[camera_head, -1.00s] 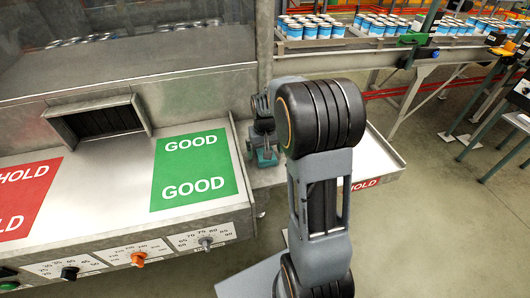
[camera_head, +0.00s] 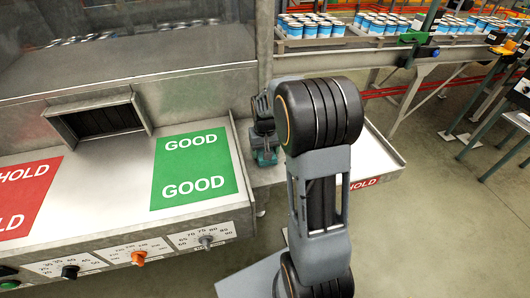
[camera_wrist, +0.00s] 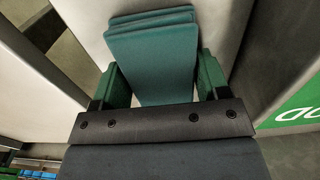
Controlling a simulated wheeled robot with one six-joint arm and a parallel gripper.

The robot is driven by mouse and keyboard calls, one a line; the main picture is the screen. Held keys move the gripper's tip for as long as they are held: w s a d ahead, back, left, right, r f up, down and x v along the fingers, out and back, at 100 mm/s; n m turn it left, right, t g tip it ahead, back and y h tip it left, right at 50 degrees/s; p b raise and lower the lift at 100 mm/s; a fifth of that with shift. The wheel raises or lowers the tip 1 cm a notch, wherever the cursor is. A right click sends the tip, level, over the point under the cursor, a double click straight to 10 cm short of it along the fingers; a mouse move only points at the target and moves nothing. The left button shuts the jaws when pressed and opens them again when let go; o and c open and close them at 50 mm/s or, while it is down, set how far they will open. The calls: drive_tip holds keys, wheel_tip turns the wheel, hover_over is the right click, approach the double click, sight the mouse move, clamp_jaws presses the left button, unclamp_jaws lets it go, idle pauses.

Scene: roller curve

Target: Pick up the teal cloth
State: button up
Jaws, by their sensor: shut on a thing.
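The teal cloth (camera_wrist: 155,55) is a folded, layered stack in the wrist view. It lies between the two green fingers of my gripper (camera_wrist: 160,85), which are shut on its near part. Its far end reaches out past the fingertips over a pale surface. In the head view my gripper (camera_head: 264,157) is small and low over the shelf to the right of the green GOOD area, partly hidden by my arm. The cloth cannot be made out clearly there. I cannot tell whether the cloth touches the shelf.
A green GOOD mat (camera_head: 195,170) and a red HOLD mat (camera_head: 25,195) lie on the bench to the left. A metal side panel (camera_head: 242,175) stands between the bench and the shelf. Knobs line the bench front. Cans (camera_head: 310,27) fill a conveyor at the back.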

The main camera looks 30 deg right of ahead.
drive_tip(key=shift+w+r, duration=0.1)
drive_tip(key=shift+r, duration=0.45)
wheel_tip(320, 180, up, 2)
drive_tip(key=shift+r, duration=0.15)
drive_tip(key=shift+s+a+r+b, duration=0.15)
drive_tip(key=shift+a+r+b, duration=0.25)
drive_tip(key=shift+a+r, duration=1.6)
drive_tip(key=shift+s+a+r+b, duration=0.3)
drive_tip(key=shift+a+r, duration=0.95)
drive_tip(key=shift+a, duration=1.4)
drive_tip(key=shift+s+a+r+b, duration=0.1)
drive_tip(key=shift+a+r+b, duration=0.35)
drive_tip(key=shift+a+r, duration=1.55)
drive_tip(key=shift+a+f, duration=0.35)
drive_tip(key=shift+f, duration=0.05)
